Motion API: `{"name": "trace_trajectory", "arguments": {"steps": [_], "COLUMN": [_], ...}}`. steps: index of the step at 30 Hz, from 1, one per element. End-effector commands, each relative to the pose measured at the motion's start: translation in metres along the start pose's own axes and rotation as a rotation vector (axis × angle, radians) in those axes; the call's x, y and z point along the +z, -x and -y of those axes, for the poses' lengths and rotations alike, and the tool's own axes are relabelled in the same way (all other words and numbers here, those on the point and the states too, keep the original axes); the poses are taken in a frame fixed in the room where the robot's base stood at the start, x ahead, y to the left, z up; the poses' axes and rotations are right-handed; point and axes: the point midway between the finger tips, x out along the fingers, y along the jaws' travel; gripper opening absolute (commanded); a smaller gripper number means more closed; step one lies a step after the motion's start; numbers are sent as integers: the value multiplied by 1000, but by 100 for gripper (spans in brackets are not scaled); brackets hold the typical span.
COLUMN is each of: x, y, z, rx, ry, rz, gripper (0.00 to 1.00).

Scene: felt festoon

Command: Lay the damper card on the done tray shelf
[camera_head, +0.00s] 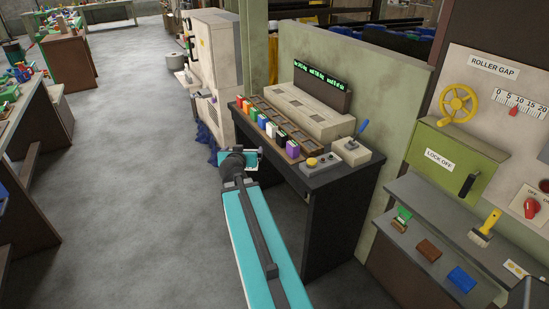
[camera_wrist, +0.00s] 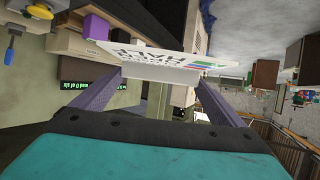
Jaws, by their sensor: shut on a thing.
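My gripper (camera_wrist: 158,79) is shut on a white card (camera_wrist: 150,57) in the wrist view. In the head view my gripper (camera_head: 240,157) is in front of the dark console desk, and only a small part of the card shows there. No shelf in view carries a label that reads as the done tray, so I cannot tell which one it is.
The dark desk (camera_head: 322,178) holds a rack of coloured blocks (camera_head: 268,124), a display (camera_head: 322,87) and a blue-handled lever (camera_head: 358,135). The floor (camera_head: 140,190) at left is clear.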

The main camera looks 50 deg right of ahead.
Motion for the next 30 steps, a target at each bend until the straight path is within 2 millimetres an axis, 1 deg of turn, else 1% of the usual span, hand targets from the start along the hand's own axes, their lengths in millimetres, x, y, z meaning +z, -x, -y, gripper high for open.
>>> {"name": "trace_trajectory", "arguments": {"steps": [1, 2, 3, 8, 9, 14, 15, 17, 21, 23, 27, 30], "x": [0, -1, -3, -7, -8, -10, -10, -10, -10, -10, -8, -7], "y": [5, 9, 14, 39, 46, 78, 87, 100, 136, 152, 192, 220], "z": [23, 35, 52, 117, 132, 193, 208, 230, 278, 298, 342, 369], "rx": [-37, -56, -84, -194, -221, -332, -361, -402, -502, -544, -644, -709], "ry": [13, 21, 33, 78, 90, 136, 147, 165, 207, 223, 265, 292], "rz": [-2, -2, -2, -2, -2, -2, -2, -1, -2, -2, -2, -2], "gripper": [72, 72, 72, 72, 72, 72, 72, 72, 72, 72, 72, 72]}}
